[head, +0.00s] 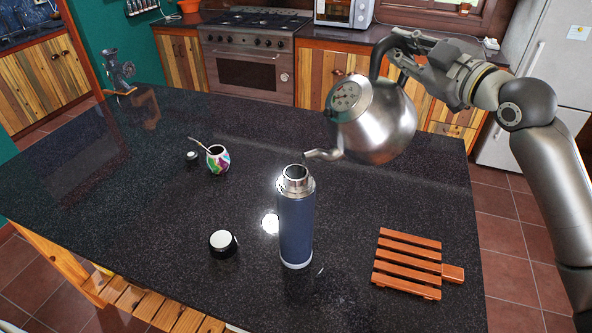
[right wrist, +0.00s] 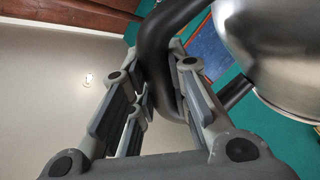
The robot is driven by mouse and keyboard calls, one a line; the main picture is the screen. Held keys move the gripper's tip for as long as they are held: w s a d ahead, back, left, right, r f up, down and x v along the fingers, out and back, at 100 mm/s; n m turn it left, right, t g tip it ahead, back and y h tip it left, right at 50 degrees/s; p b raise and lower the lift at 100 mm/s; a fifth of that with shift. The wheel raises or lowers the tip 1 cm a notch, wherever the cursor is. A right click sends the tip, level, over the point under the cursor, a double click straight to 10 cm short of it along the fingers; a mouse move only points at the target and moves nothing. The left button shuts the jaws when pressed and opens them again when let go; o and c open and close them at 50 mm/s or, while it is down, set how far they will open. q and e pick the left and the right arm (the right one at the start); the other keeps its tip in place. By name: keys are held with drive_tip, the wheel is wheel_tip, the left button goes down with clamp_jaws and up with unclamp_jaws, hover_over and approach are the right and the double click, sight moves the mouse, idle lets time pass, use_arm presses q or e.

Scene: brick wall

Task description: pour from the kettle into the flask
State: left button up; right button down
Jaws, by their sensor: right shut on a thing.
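The steel kettle (head: 376,125) hangs in the air above the counter, tilted with its spout to the left. My right gripper (head: 398,55) is shut on the kettle's dark handle, which also shows between its fingers in the right wrist view (right wrist: 155,50). The kettle body (right wrist: 275,45) fills the upper right there. The blue flask (head: 296,225) stands upright and open on the counter. The spout tip is just above and slightly right of the flask mouth. No stream of liquid is visible. My left gripper is not in view.
The dark counter (head: 120,190) carries a black cap (head: 222,243) left of the flask, a colourful mate cup (head: 217,159), a small dark lid (head: 192,158) and a slatted wooden trivet (head: 408,264) at the right. A metal grinder (head: 118,70) stands at the far left end.

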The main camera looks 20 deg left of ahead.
drive_tip(key=shift+s+a+r+n, duration=0.25)
drive_tip(key=shift+s+r, duration=0.05)
drive_tip(key=shift+r, duration=0.15)
drive_tip(key=shift+s+a+r+n, duration=0.25)
drive_tip(key=shift+s+r, duration=0.05)
drive_tip(key=shift+r, duration=0.15)
idle(2.1)
drive_tip(key=w+d+f+m+b, duration=0.3)
drive_tip(key=f+b, duration=0.1)
drive_tip(key=f, duration=0.3)
drive_tip(key=w+d+f+m+b, duration=0.3)
drive_tip(key=w+f+b, duration=0.1)
drive_tip(key=f, duration=0.3)
drive_tip(key=w+d+f+m+b, duration=0.3)
drive_tip(key=f+b, duration=0.3)
drive_tip(key=f, duration=0.2)
drive_tip(key=shift+w+d+m, duration=0.4)
drive_tip(key=shift+d+m, duration=0.1)
drive_tip(key=shift+d, duration=0.1)
